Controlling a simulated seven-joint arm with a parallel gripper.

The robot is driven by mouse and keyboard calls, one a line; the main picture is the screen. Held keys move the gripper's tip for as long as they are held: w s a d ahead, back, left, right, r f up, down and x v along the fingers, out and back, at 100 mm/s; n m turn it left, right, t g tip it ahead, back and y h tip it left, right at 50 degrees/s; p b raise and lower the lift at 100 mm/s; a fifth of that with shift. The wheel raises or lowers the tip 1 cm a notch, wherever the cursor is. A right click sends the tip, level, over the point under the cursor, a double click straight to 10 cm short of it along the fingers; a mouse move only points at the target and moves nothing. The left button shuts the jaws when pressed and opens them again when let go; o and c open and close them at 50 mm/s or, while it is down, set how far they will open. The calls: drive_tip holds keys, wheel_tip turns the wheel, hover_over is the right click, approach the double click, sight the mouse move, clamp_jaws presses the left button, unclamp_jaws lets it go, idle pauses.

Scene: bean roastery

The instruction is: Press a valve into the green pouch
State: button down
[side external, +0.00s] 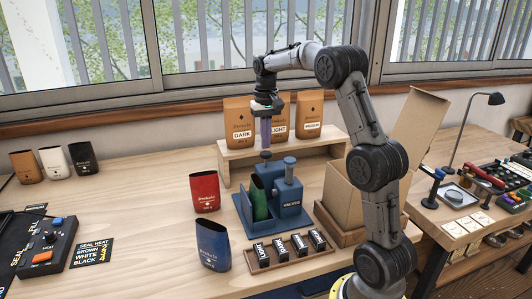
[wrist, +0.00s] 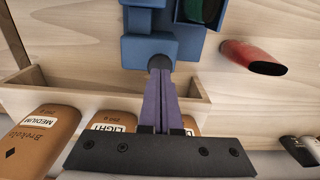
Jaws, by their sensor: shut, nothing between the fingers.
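The green pouch (side external: 260,200) stands upright in the blue valve press (side external: 291,192), which is marked VALVES. A piece of the pouch also shows at the top of the wrist view (wrist: 193,10). My gripper (side external: 266,146) points down above the press, its purple fingers together and empty. A dark round knob (side external: 266,155) sits right at the fingertips. In the wrist view my gripper (wrist: 159,78) ends at this knob (wrist: 160,62), beside the blue press body (wrist: 150,48); I cannot tell whether they touch. No loose valve can be made out.
A red pouch (side external: 205,192) and a blue pouch (side external: 213,246) stand left of the press. A wooden rack of labelled black pieces (side external: 266,261) lies in front. A shelf (side external: 237,158) with brown bags is behind; an open cardboard box (side external: 345,202) is at right. A sealer (side external: 45,246) sits far left.

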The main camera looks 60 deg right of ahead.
sight(266, 153)
drive_tip(key=shift+f, duration=2.1)
drive_tip(key=shift+r, duration=3.15)
